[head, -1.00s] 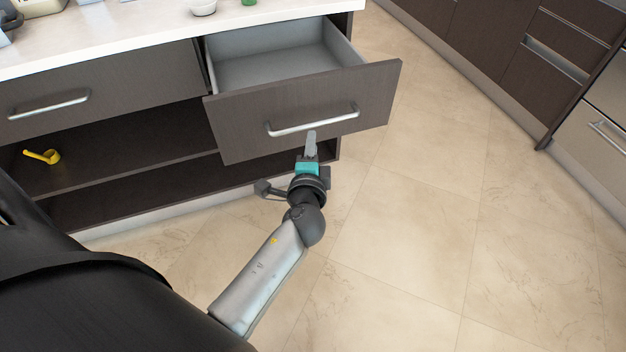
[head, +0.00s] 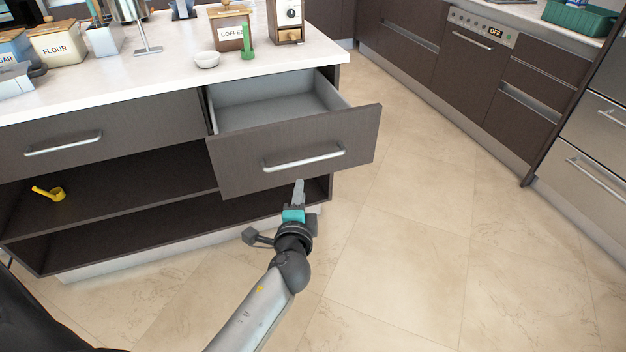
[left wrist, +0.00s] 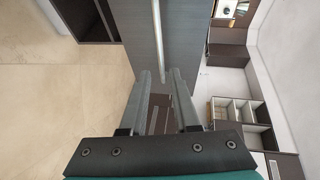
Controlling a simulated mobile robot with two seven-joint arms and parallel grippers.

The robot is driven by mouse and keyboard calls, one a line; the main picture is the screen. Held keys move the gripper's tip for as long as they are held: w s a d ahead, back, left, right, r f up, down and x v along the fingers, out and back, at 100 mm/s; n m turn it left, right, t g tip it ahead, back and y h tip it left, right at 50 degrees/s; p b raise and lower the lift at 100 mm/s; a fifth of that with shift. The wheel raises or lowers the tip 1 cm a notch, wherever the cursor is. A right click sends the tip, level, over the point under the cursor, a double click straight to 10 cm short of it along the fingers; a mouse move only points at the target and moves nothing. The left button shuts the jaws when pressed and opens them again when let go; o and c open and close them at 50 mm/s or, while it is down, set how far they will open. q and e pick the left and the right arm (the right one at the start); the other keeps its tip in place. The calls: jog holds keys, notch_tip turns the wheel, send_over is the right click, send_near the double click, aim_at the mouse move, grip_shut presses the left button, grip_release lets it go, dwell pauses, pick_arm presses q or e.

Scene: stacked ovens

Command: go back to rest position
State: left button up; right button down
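My left gripper (head: 299,190) is below the handle (head: 304,159) of the pulled-out drawer (head: 250,166) in the head view. It does not hold the handle. In the left wrist view my left gripper (left wrist: 160,82) has its two fingers apart with nothing between them. The drawer front (left wrist: 150,45) and its handle (left wrist: 155,40) lie beyond the fingertips. The inside of the drawer, where it shows, looks empty. My right gripper is not in view.
The white counter (head: 120,88) above the drawer carries a small bowl (head: 207,60), a coffee canister (head: 230,35) and a flour canister (head: 62,42). A yellow scoop (head: 48,193) lies on the open shelf. The tiled floor (head: 420,230) to the right is clear.

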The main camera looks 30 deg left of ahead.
pick_arm(q)
jog(key=s+d+f+n+g+h, duration=0.15)
jog(key=s+f, duration=0.25)
jog(key=f, duration=0.4)
jog(key=s+d+f+n+g+h, duration=0.15)
jog(key=s+f, duration=0.25)
jog(key=f, duration=0.4)
jog(key=s+d+f+g+h, duration=0.1)
jog(key=s+f+g, duration=0.25)
jog(key=f, duration=0.55)
jog(key=s+f+n+g, duration=0.1)
jog(key=s+f, duration=0.3)
jog(key=s, duration=0.4)
jog(key=s+f+n+g+h, duration=0.1)
jog(key=s+f+n+g, duration=0.1)
jog(key=s+f, duration=0.3)
jog(key=s+f+n+g+h, duration=0.1)
jog(key=s+f+n, duration=0.3)
jog(key=s, duration=0.8)
jog(key=shift+s+a+f+g, duration=0.2)
jog(key=shift+s+f+g, duration=0.15)
jog(key=shift+f+g, duration=0.35)
